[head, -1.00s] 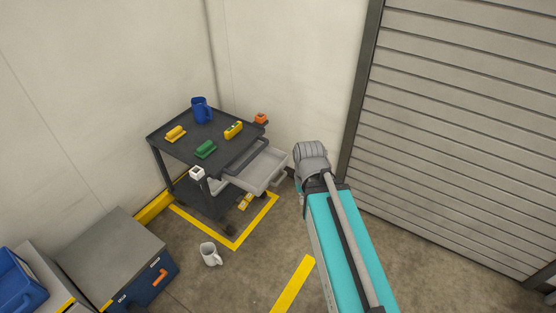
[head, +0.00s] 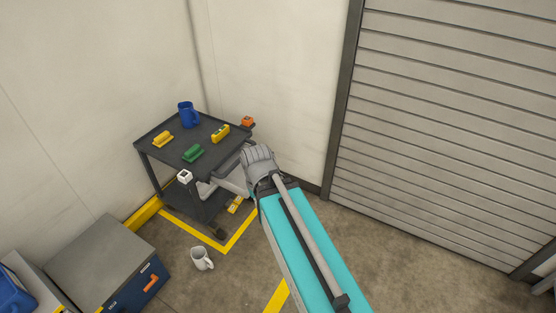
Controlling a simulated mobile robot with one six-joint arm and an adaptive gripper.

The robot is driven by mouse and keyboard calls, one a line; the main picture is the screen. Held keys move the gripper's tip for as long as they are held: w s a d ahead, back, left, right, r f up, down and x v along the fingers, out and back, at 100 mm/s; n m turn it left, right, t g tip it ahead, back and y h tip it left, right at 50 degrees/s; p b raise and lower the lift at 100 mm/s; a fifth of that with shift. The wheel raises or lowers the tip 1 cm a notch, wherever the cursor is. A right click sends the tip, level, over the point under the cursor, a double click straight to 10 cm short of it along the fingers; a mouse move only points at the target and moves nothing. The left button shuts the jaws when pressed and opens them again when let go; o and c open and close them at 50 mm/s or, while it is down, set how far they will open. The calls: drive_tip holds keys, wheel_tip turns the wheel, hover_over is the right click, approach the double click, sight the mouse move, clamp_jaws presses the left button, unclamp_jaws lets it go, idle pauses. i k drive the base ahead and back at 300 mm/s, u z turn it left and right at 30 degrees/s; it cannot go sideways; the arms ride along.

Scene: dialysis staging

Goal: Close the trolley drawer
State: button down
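The dark grey trolley (head: 170,152) stands in the corner by the walls. Its light grey drawer (head: 232,181) sticks out from the right side, below the top. My arm's grey wrist covers the outer end of the drawer, so I cannot tell how far out it is. My gripper is mostly hidden behind that wrist, at the drawer's outer end. Its fingers cannot be made out, nor whether they touch the drawer.
On the trolley top are a blue jug (head: 187,114), a green item (head: 193,153) and yellow items (head: 162,139). A white mug (head: 202,258) stands on the floor. A blue-fronted cabinet (head: 112,265) is at lower left. The shutter (head: 450,130) is at right.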

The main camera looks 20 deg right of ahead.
sight(235, 182)
drive_tip(key=u, duration=0.1)
drive_tip(key=i, duration=1)
drive_tip(key=z, duration=0.05)
